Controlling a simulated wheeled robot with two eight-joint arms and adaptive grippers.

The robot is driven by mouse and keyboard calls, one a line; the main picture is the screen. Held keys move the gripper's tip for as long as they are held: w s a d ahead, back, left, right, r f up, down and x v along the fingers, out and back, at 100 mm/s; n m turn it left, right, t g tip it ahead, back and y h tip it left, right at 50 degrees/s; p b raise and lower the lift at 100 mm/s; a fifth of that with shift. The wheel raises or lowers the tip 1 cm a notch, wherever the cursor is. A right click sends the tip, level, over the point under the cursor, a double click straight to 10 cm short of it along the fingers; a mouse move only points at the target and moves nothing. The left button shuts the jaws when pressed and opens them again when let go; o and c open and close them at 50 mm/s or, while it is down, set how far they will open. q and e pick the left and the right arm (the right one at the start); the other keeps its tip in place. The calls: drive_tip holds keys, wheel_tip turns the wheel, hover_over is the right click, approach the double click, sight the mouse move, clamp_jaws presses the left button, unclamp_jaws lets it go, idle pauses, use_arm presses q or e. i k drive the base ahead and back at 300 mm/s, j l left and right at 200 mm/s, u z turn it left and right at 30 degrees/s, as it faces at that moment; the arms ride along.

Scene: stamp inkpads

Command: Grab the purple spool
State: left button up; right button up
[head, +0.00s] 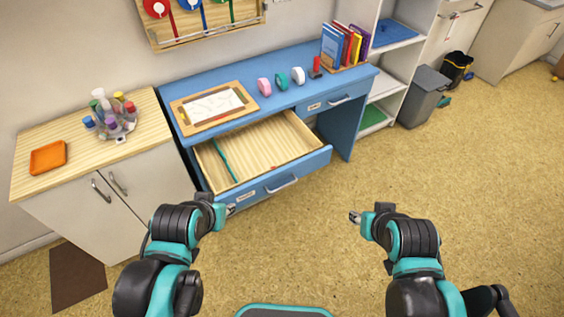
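I cannot make out a thing that is clearly a purple spool. A round stand (120,134) on the wooden-topped cabinet at left holds several small coloured pieces, among them a purple one (111,123); they are too small to tell whether they are spools. My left gripper (229,209) is in front of the open drawer, to the right of and nearer than the stand. My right gripper (355,217) is over the open floor, right of the drawer. Both look empty, but their fingers are too small to tell open from shut.
A drawer (322,158) of the blue desk (245,79) stands open, with a teal strip inside. A framed tray, tape rolls and books stand on the desk. An orange tray (48,157) lies on the cabinet (40,185).

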sight(110, 122)
drive_tip(key=u, duration=1.45)
drive_tip(key=i+j+z, duration=0.25)
drive_tip(key=i, duration=0.25)
drive_tip(key=i+j+z, duration=0.25)
drive_tip(key=i+j, duration=0.2)
drive_tip(key=j, duration=0.1)
